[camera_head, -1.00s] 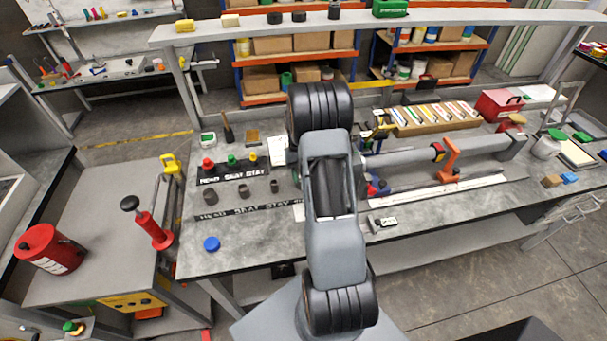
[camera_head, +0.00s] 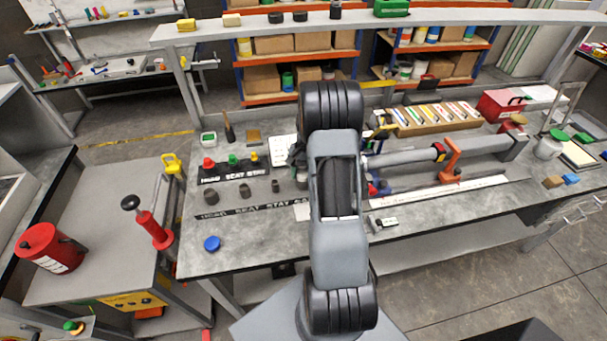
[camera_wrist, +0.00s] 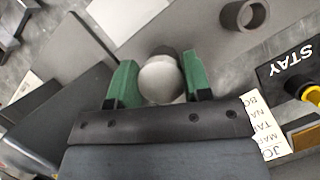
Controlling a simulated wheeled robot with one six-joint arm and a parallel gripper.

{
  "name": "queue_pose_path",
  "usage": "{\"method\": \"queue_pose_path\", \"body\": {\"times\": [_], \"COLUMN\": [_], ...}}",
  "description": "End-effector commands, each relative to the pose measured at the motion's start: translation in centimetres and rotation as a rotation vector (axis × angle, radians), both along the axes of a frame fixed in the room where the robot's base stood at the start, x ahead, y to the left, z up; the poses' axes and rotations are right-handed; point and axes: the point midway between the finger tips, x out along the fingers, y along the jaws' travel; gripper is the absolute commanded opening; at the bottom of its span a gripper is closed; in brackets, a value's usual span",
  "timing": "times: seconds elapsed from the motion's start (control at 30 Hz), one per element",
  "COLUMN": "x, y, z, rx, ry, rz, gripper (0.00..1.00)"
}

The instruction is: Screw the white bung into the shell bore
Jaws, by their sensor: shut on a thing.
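In the wrist view my gripper (camera_wrist: 160,85) has its two green fingers closed on the white bung (camera_wrist: 160,78), whose pale round end shows between them. A dark grey round part shows just beyond the bung; I cannot tell whether it is the shell bore or whether they touch. In the head view my own arm hides the gripper and the bung.
Grey sleeves (camera_head: 245,191) stand along a lettered strip (camera_head: 235,213). One sleeve (camera_wrist: 243,14) shows in the wrist view. A black rack (camera_head: 229,174) holds red, green and yellow pieces. A blue cap (camera_head: 212,243) lies on the bare front left bench.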

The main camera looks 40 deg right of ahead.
Motion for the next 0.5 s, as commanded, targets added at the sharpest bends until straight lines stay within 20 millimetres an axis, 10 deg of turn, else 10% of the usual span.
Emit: {"method": "queue_pose_path", "body": {"times": [0.5], "x": [0.07], "y": [0.1], "z": [-0.04], "rx": [0.001], "ry": [0.002], "rz": [-0.302], "gripper": [0.19]}}
